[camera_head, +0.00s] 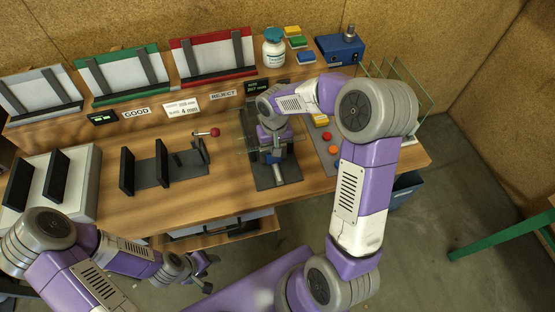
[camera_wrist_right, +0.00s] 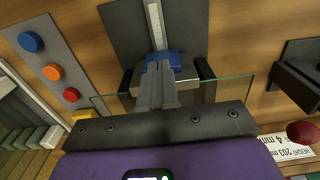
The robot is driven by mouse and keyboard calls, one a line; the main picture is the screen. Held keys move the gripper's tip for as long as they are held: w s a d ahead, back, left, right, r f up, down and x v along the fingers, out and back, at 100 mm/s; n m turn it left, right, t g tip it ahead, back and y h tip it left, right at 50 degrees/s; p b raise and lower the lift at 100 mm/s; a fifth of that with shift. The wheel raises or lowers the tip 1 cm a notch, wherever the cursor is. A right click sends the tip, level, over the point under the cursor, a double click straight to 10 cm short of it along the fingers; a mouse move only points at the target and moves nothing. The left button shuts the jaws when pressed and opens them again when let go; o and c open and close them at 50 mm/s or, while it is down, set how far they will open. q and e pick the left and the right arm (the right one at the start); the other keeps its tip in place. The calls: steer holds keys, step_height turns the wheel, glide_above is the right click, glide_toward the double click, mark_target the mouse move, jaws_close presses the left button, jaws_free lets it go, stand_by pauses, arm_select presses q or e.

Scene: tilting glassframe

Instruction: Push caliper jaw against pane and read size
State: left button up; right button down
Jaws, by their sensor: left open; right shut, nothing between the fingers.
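The caliper's dark base plate (camera_head: 265,177) lies on the workbench under my right arm. In the right wrist view its steel scale (camera_wrist_right: 155,25) leads to a slider with a blue top (camera_wrist_right: 163,61). A clear glass pane (camera_wrist_right: 232,91) shows a thin greenish edge running across below the slider. My right gripper (camera_wrist_right: 157,72) is shut and empty, its fingertips at the blue-topped slider; whether they touch it I cannot tell. My left gripper (camera_head: 207,272) is open and empty, low in front of the bench.
A black fixture (camera_head: 165,165) with a red-knobbed lever (camera_head: 207,133) stands left of the caliper. A panel with coloured buttons (camera_head: 332,150) is to the right. Bare bench (camera_head: 215,185) lies between fixture and caliper.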

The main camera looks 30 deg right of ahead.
steer(key=shift+w+d+r, duration=0.15)
steer(key=shift+w, duration=0.4)
stand_by(0.6)
steer(key=shift+s, duration=0.1)
steer(key=shift+s, duration=0.35)
step_height(320, 180, up, 7)
steer(key=p, duration=0.5)
stand_by(0.4)
steer(key=shift+s+f, duration=0.15)
steer(key=shift+f, duration=0.05)
stand_by(0.3)
